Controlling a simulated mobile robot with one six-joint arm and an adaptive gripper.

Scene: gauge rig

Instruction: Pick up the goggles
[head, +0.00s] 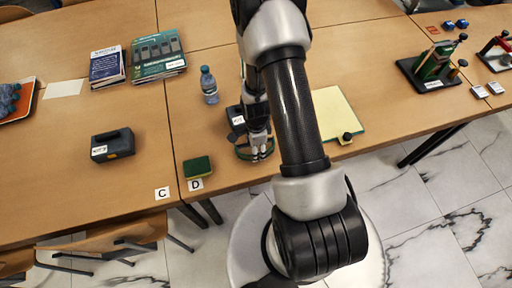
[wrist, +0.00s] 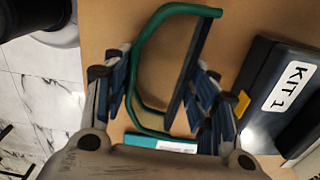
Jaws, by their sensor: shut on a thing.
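The goggles have a green frame (wrist: 137,60) with a clear middle and a dark bar along one side. They lie between my fingers in the wrist view. In the head view a bit of their green rim (head: 243,154) shows at the table's front edge, partly hidden by my gripper (head: 258,147). In the wrist view my gripper (wrist: 165,98) has blue-padded fingers on both sides of the goggles and is shut on them. I cannot tell whether the goggles are clear of the table.
A dark KIT 1 box (wrist: 262,85) stands close beside the right finger. A teal piece with a white label (wrist: 160,142) lies near the goggles. A green-yellow sponge (head: 198,168), a bottle (head: 209,86) and a yellow board (head: 336,112) are nearby. Another dark box (head: 113,145) stands left.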

